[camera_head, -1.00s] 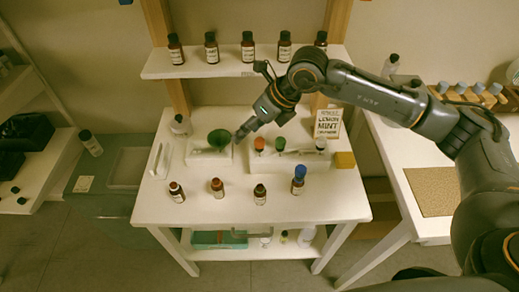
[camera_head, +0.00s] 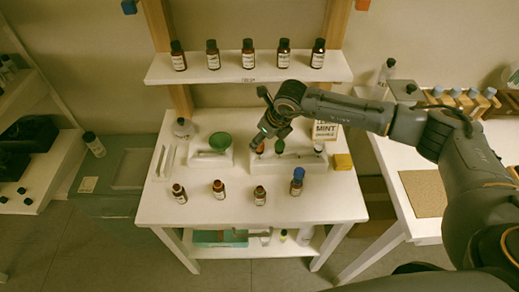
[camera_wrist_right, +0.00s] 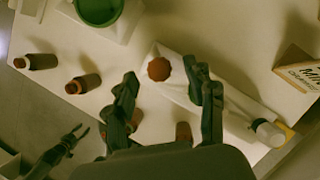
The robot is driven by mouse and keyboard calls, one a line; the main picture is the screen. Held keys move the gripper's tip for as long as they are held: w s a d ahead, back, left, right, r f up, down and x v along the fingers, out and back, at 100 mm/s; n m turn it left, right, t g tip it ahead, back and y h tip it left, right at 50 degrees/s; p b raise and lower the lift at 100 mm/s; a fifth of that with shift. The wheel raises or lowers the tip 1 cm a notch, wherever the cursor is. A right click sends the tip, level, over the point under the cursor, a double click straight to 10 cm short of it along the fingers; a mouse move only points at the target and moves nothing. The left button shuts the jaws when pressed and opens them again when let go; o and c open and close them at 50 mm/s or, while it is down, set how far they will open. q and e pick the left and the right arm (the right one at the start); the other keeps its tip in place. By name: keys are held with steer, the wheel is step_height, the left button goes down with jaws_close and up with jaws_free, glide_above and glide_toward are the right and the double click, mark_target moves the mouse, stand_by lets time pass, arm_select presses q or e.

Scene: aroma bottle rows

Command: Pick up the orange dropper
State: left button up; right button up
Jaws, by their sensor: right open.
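The orange dropper (camera_head: 260,148) stands at the left end of the white holder (camera_head: 300,161) on the table, partly covered by my gripper in the head view. In the right wrist view its round orange-brown top (camera_wrist_right: 159,69) shows from above. My right gripper (camera_wrist_right: 165,88) is open and empty, with its fingers on either side of and a little short of the dropper top. In the head view the right gripper (camera_head: 258,140) is close above the dropper. My left gripper (camera_wrist_right: 80,132) shows small at the lower left of the wrist view, its tips apart; it is outside the head view.
A green dropper (camera_head: 279,146) and a white-topped one (camera_head: 318,148) share the holder. A green bowl (camera_head: 220,141) stands left. Several brown bottles line the table front and the shelf (camera_head: 248,70). A mint sign (camera_head: 326,130) and yellow block (camera_head: 343,161) are right.

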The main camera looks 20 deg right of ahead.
steer(key=x, duration=0.3)
steer(key=shift+a+f+p, duration=0.1)
steer(key=shift+p, duration=0.2)
arm_select(q)
steer(key=shift+r, duration=0.65)
arm_select(e)
steer(key=shift+c, duration=0.2)
steer(key=c, duration=0.7)
step_height(320, 180, up, 9)
steer(key=b, duration=0.3)
arm_select(q)
step_height(320, 180, down, 3)
steer(key=shift+f, duration=0.1)
arm_select(e)
steer(key=shift+r, duration=0.55)
